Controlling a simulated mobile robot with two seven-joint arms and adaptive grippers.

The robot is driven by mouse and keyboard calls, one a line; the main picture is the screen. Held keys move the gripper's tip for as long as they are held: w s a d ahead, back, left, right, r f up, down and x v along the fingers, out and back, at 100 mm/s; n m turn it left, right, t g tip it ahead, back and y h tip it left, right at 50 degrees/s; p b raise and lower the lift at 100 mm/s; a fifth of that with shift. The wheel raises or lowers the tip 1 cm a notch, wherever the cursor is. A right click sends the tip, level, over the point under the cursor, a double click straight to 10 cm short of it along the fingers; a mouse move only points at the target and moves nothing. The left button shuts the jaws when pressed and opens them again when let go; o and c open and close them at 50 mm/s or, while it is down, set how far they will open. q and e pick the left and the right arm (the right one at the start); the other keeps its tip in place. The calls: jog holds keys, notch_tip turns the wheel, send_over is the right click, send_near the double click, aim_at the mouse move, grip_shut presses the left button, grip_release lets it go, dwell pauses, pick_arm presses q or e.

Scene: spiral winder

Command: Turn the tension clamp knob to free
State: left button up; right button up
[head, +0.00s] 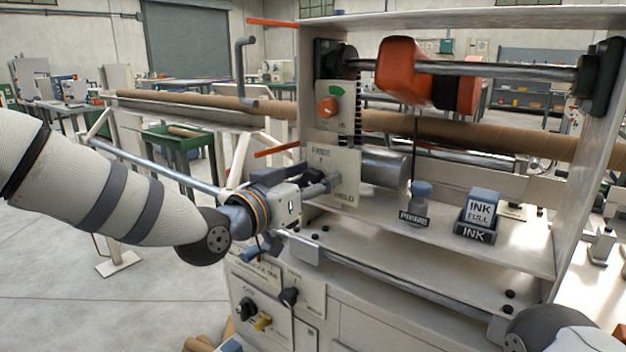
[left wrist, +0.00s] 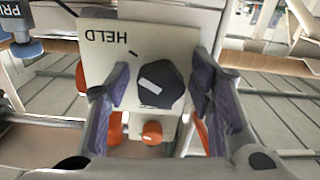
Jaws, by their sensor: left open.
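The tension clamp knob is a dark, faceted knob (left wrist: 160,88) with a pale mark on its face. In the left wrist view it sits on a light plate (left wrist: 98,62) lettered HELD, which appears upside down. In the head view this plate (head: 346,168) reads FREE at the top and HELD at the bottom; my gripper mostly hides the knob there. My left gripper (head: 318,181) is open in front of the plate. Its purple-padded fingers stand on either side of the knob, with gaps showing. I cannot tell which word the knob's mark points to. My right gripper is not in view.
Above the plate is an orange knob (head: 328,107) on a panel with a green scale. To the right are an orange block (head: 402,72) on a rod, a PRIME plunger (head: 421,192) and an INK container (head: 481,211). A black knob (head: 289,297) is below.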

pick_arm(q)
grip_shut()
